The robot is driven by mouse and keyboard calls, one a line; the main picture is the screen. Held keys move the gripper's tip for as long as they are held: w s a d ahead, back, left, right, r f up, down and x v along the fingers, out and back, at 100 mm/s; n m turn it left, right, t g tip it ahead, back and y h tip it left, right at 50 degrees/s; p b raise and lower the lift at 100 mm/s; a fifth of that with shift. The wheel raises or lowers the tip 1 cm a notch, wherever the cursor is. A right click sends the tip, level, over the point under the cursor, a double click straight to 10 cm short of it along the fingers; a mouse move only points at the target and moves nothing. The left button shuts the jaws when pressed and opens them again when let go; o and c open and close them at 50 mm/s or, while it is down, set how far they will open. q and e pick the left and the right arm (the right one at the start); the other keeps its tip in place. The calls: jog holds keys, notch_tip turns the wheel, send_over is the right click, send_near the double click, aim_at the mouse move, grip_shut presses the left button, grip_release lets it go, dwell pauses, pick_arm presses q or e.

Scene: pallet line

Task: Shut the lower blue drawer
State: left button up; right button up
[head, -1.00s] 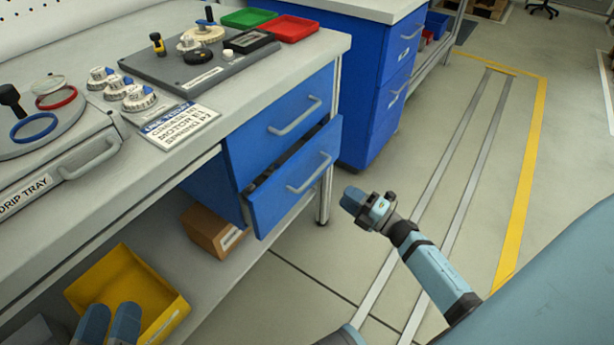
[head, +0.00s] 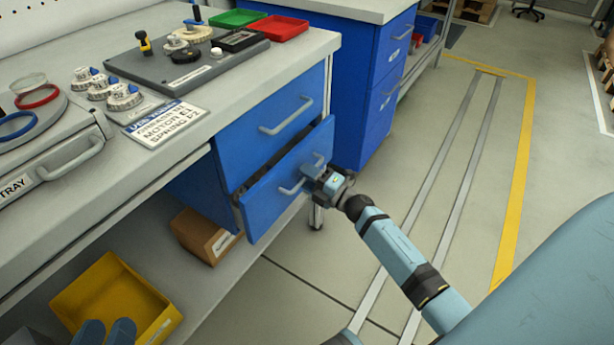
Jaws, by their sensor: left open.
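The lower blue drawer (head: 264,208) is under the workbench, below the upper blue drawer (head: 262,143). Its front stands a little out from the cabinet, with a dark gap along its top edge. Its grey handle (head: 289,189) is on the front. My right gripper (head: 312,168) is at the right part of this front, by the handle's right end; I cannot tell whether it touches or whether its fingers are apart. My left gripper (head: 106,332) is open and empty at the bottom left, in front of the yellow bin (head: 150,312).
A cardboard box (head: 200,236) lies on the lower shelf, left of the drawer. A second blue cabinet (head: 368,100) stands behind to the right. The bench top holds a grey fixture board (head: 150,68) and trays.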

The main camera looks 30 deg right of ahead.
aim_at(293, 170)
grip_shut()
pick_arm(q)
jog(key=shift+s+f, duration=0.15)
jog(key=shift+f, duration=0.05)
pick_arm(e)
jog(key=x, duration=0.4)
jog(key=shift+w+f, duration=0.15)
jog(key=shift+f, duration=0.3)
jog(key=shift+r, duration=0.15)
jog(key=shift+o, duration=0.4)
grip_release()
jog(key=shift+w+a, duration=0.15)
pick_arm(q)
jog(key=shift+w, duration=0.2)
jog(key=shift+n+t, duration=0.3)
jog(key=shift+t, duration=0.6)
notch_tip(293, 170, up, 4)
jog(key=p, duration=0.3)
jog(key=shift+s+a+r, duration=0.1)
pick_arm(e)
jog(key=v, duration=1.4)
jog(key=shift+w, duration=0.1)
